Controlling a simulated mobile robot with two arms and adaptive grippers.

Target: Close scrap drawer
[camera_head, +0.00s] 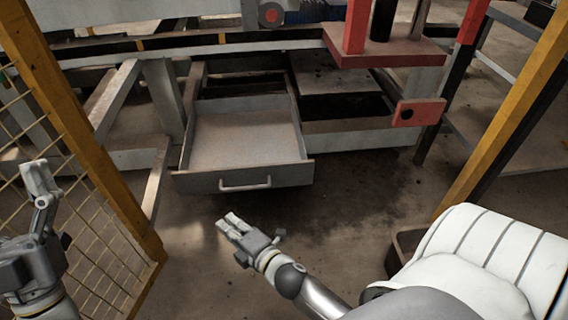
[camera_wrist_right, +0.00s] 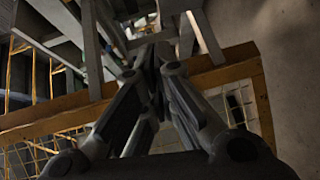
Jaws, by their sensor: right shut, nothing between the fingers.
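The grey scrap drawer (camera_head: 245,132) is pulled out below the machine in the head view. Its inside looks empty. Its front panel (camera_head: 200,183) carries a bar handle (camera_head: 245,187) and faces me. My right gripper (camera_head: 229,221) is shut and empty, in front of and below the panel, and looks apart from it. In the right wrist view its fingers (camera_wrist_right: 150,55) meet at their tips; I cannot pick out the drawer there. My left gripper (camera_head: 38,178) is raised at the far left, away from the drawer; its finger gap is unclear.
A yellow post (camera_head: 85,125) with wire mesh stands left of the drawer. A red block (camera_head: 417,112) juts from the machine at right. Another yellow post (camera_head: 510,105) stands further right. Stained floor (camera_head: 360,205) lies clear right of the drawer.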

